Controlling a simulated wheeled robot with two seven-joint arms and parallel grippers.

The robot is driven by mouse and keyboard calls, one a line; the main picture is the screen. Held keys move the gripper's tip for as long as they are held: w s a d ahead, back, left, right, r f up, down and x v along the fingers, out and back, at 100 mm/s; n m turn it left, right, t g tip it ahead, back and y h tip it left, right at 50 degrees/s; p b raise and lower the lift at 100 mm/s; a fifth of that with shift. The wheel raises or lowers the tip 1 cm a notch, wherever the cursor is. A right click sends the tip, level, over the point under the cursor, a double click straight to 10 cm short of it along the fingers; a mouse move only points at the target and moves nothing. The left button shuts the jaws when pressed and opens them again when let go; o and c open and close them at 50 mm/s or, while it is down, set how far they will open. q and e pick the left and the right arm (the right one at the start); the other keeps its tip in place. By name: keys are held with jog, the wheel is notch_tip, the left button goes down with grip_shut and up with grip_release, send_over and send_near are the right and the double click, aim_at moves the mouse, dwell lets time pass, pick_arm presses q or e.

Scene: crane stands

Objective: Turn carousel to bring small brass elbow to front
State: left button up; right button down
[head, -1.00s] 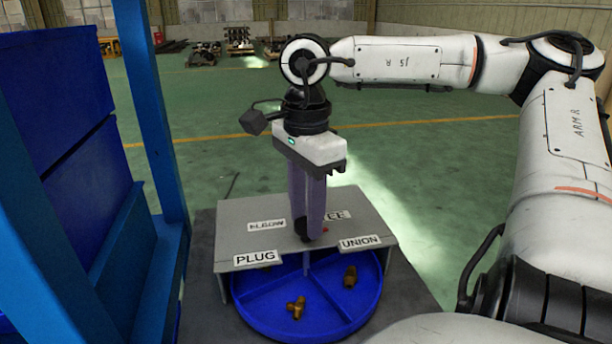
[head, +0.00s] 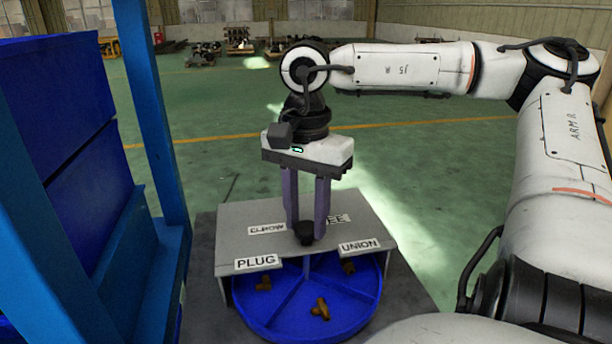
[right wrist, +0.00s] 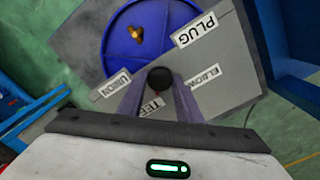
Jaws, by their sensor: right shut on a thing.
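The carousel is a round blue tray (head: 290,322) with dividers, partly under a grey cover (head: 235,225). A branched brass fitting (head: 321,309) lies in the front compartment and also shows in the right wrist view (right wrist: 137,34). Another brass piece (head: 264,284) lies at the left by the cover's edge; its shape is unclear. A third (head: 348,267) is partly hidden under the cover at the right. I cannot tell for sure which is the small elbow. My right gripper (head: 305,230) is shut on the black knob (right wrist: 160,78) above the cover. My left gripper is out of view.
The cover carries the labels PLUG (head: 256,262), ELBOW (head: 266,228), UNION (head: 361,246) and a partly hidden TEE (head: 337,219). A blue frame post (head: 155,110) stands close at the left. Open green floor lies behind and to the right.

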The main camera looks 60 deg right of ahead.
jog(key=shift+r+n+p, duration=0.15)
jog(key=shift+n+p, duration=0.15)
jog(key=shift+n, duration=1.9)
jog(key=shift+w+n+p, duration=0.1)
jog(key=shift+n+p, duration=0.2)
jog(key=shift+n, duration=4)
jog(key=shift+n+p, duration=0.4)
jog(key=shift+n, duration=1.8)
jog(key=c, duration=1.3)
grip_release()
